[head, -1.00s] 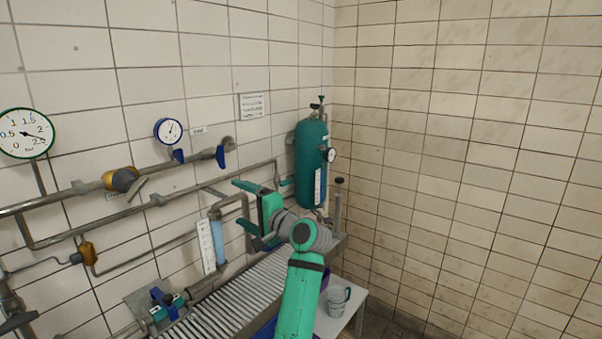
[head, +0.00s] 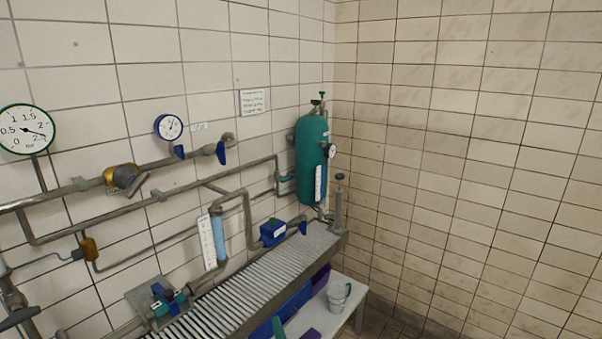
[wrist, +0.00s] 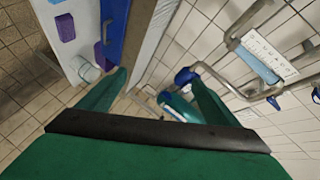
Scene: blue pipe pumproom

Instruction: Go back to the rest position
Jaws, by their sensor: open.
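My gripper (wrist: 160,92) shows in the wrist view with its two green fingers spread apart. Nothing is held between them. The rest position itself is not marked by anything in view.
A slatted grey bench (head: 235,301) runs along the tiled wall under grey pipes, with a blue box (head: 272,233) at its back. A green tank (head: 312,160) stands in the corner. A grey mug (head: 339,296) is on a low white shelf (head: 350,318). Floor room to the right looks clear.

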